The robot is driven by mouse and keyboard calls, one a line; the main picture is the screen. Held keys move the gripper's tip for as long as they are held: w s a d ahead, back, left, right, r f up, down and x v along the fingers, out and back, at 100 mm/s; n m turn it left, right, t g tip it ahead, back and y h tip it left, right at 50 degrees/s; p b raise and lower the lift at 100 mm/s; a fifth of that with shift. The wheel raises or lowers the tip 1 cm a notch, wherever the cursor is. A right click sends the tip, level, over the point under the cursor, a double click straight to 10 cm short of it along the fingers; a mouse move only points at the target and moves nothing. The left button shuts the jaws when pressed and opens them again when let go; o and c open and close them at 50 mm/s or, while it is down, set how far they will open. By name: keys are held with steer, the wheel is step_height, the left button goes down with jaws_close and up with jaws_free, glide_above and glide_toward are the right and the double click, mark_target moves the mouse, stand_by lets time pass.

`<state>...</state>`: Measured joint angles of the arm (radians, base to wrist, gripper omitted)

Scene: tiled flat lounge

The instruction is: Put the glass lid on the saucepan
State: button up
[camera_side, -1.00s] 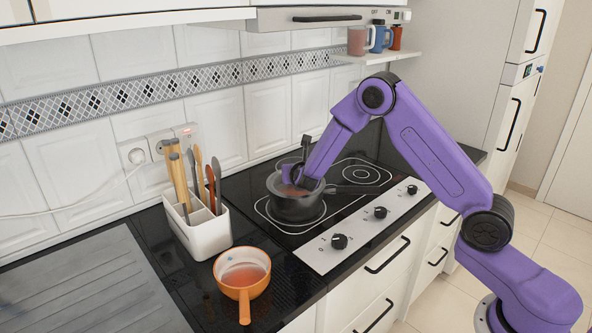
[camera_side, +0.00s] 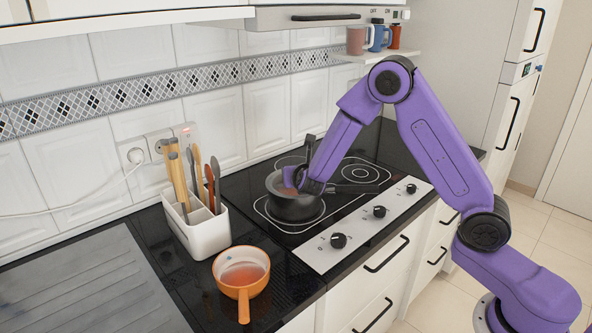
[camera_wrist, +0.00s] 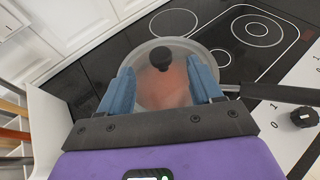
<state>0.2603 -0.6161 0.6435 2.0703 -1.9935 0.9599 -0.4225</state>
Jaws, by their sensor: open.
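The dark saucepan (camera_side: 293,210) stands on the front-left hob ring, with its handle (camera_wrist: 275,93) pointing right. The round glass lid (camera_wrist: 180,92) with a black knob (camera_wrist: 161,58) lies over the saucepan's mouth and looks roughly level, with a reddish tint showing through the glass. In the side view my gripper mostly hides the lid. My gripper (camera_side: 294,180) is over the saucepan. In the wrist view its blue fingers (camera_wrist: 158,75) are apart, with the knob beyond and between their tips. It grips nothing. Exact contact around the lid's rim is unclear.
An orange pan (camera_side: 242,290) sits on the black counter at the front. A white utensil holder (camera_side: 205,236) with several utensils stands left of the hob. Control knobs (camera_side: 380,212) line the hob's front. The rear and right rings are free.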

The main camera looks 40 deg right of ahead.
steer(key=s+a+r+m+g+y, duration=0.1)
steer(key=s+m, duration=0.4)
steer(key=s, duration=0.9)
steer(key=s+a+r+m+g+y, duration=0.2)
steer(key=s+a+m+g+y, duration=0.2)
steer(key=s, duration=1)
steer(key=s+a+r+m+g+y, duration=0.1)
steer(key=s+m+g, duration=0.5)
steer(key=s, duration=0.9)
steer(key=shift+a+r+m+y, duration=0.2)
steer(key=shift+a+m+y, duration=0.45)
steer(key=shift+m+y, duration=0.2)
